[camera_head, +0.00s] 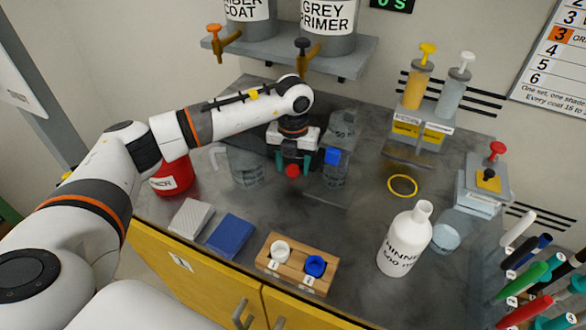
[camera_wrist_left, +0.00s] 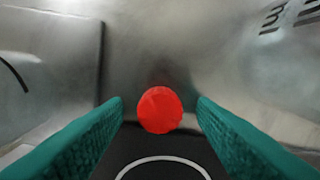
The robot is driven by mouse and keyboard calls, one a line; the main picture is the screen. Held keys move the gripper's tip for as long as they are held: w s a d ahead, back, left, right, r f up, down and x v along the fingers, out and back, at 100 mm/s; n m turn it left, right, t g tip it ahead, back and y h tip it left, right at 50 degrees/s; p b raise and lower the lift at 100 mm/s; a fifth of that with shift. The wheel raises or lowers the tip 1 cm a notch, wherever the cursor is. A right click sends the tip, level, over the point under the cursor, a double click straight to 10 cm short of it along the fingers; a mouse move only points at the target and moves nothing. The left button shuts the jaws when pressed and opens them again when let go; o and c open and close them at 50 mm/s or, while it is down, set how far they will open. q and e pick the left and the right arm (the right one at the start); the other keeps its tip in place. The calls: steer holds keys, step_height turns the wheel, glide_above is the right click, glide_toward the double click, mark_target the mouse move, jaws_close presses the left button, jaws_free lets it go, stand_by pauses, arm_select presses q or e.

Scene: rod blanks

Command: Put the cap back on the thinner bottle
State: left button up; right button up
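The thinner bottle (camera_head: 404,243) is white and stands upright at the front right of the bench, its neck bare. My left gripper (camera_head: 292,168) is at the back middle of the bench, left of a clear vessel. Its green fingers are apart, with a small red object (camera_head: 292,171) between them. In the left wrist view the red object (camera_wrist_left: 160,110) sits between the fingertips of my left gripper (camera_wrist_left: 161,108), with a gap on each side. I cannot tell what the red object rests on. My right gripper is not in view.
A clear jug (camera_head: 246,168) stands left of the gripper; a blue-topped object (camera_head: 332,157) is close on its right. A wooden block (camera_head: 298,281) holding a white and a blue piece is at the front. A yellow ring (camera_head: 402,186) lies behind the bottle. A shelf (camera_head: 345,60) overhangs the back.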

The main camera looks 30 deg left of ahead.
mark_target(293, 168)
arm_select(q)
steer(key=c, duration=0.9)
steer(key=shift+r, duration=0.1)
step_height(293, 168, up, 10)
